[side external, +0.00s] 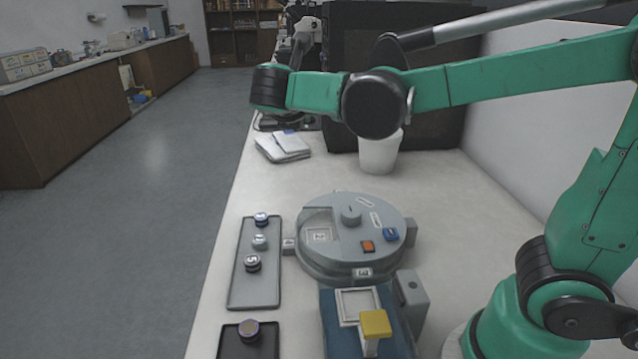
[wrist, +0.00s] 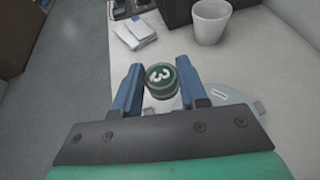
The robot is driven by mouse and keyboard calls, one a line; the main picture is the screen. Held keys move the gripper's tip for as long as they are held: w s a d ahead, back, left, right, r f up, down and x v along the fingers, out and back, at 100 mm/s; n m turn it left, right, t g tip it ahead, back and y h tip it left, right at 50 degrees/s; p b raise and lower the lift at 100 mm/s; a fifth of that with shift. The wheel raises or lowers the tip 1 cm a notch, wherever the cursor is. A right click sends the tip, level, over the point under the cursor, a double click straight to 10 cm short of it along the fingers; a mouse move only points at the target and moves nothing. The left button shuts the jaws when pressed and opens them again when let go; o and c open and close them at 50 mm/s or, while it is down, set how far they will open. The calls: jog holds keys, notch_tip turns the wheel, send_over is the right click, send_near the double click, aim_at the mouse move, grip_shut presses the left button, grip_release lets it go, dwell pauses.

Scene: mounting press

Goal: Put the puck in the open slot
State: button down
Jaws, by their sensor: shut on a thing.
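My gripper (wrist: 160,68) has two blue fingers, shut on a dark green puck (wrist: 161,80) marked with a white 3. The puck's numbered face is turned to the wrist camera. In the side view I cannot make out the fingers or this puck. The round grey press (side external: 350,262) stands on the bench, with an open cut-out at its left holding a square marked plate (side external: 320,236). The press's edge (wrist: 232,97) shows beyond the right finger in the wrist view, apart from the puck. The inside of the slot is not clear.
A grey tray (side external: 239,291) left of the press holds several small pucks (side external: 252,263). A black tray (side external: 229,345) in front holds a purple-topped puck (side external: 249,328). A blue block with a pale frame (side external: 358,292) and yellow knob (side external: 375,324) adjoins the press. A white cup (side external: 379,154) and papers (side external: 284,147) lie behind.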

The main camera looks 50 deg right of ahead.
jog(key=f+m+g, duration=0.1)
jog(key=f, duration=0.5)
jog(key=s+f+m+g+h, duration=0.1)
jog(key=f+m+g, duration=0.1)
jog(key=f, duration=0.5)
jog(key=s+d+f+m+g+h, duration=0.1)
jog(key=f+g, duration=0.1)
jog(key=f, duration=0.4)
jog(key=shift+s+f+m, duration=0.25)
jog(key=shift+f+m, duration=0.05)
jog(key=shift+f, duration=0.1)
jog(key=shift+f, duration=0.4)
jog(key=shift+f, duration=0.1)
